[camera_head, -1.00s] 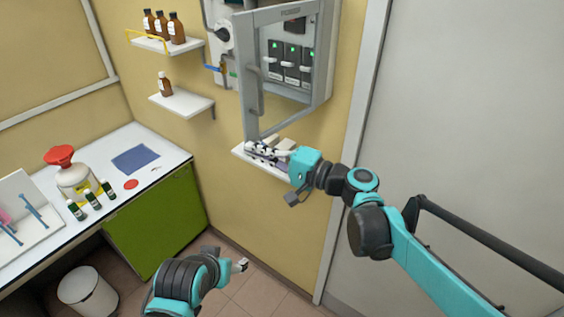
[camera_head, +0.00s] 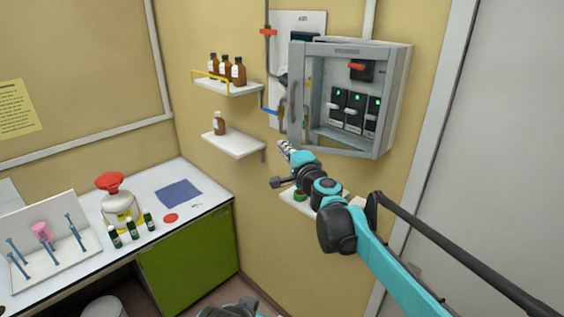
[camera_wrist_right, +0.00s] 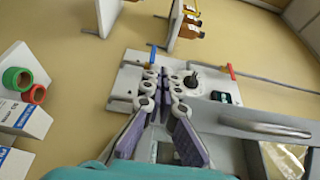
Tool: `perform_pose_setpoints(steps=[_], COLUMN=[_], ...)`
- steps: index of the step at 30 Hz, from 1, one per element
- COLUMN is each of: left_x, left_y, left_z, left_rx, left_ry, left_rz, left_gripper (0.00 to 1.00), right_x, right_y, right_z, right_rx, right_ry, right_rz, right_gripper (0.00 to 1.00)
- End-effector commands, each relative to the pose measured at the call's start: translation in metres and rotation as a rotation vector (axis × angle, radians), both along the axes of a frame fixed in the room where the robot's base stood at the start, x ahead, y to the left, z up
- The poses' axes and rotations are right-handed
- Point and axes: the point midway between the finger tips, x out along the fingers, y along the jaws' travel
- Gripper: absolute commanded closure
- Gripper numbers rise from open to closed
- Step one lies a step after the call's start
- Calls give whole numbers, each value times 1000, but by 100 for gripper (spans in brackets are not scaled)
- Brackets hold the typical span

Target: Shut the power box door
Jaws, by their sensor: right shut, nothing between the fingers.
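The grey power box (camera_head: 402,100) is on the wall, with lit switches inside. Its windowed door (camera_head: 298,125) stands partly open, its handle (camera_head: 291,100) along the left edge. My right gripper (camera_head: 284,147) is shut and empty, near the door's lower left corner. In the right wrist view, its closed fingers (camera_wrist_right: 161,78) lie left of the handle (camera_wrist_right: 265,125), apart from it, in front of a wall panel. I cannot tell whether they touch the door. My left gripper (camera_head: 248,304) is cut off at the bottom edge, its fingers unclear.
Left of the box is a wall panel (camera_head: 312,22) with a pipe and valve levers. Shelves with brown bottles (camera_head: 238,72) hang further left. A small shelf (camera_head: 292,194) is under my right forearm. A bench (camera_head: 190,207) stands at left.

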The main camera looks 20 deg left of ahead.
Motion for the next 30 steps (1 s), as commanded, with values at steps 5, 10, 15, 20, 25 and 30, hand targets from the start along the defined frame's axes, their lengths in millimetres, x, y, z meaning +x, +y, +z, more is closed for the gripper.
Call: perform_pose_setpoints(steps=[5, 10, 15, 20, 25, 30], left_x=[0, 0, 0, 0, 0, 0], left_y=[0, 0, 0, 0, 0, 0], left_z=[0, 2, 4, 6, 7, 7], left_rx=[0, 0, 0, 0, 0, 0], left_ry=[0, 0, 0, 0, 0, 0], left_rz=[0, 0, 0, 0, 0, 0], left_gripper=[37, 37, 37, 37, 37, 37], right_x=[40, 75, 100, 116, 124, 127], right_y=[4, 1, -5, -9, -12, -13], right_z=[0, 1, 1, 1, 1, 1], right_rx=[0, 0, 0, 0, 0, 0], right_ry=[0, -1, -1, -1, -1, -1], right_rz=[-38, -175, -278, -342, -378, -388], right_gripper=[100, 100, 100, 100, 100, 100])
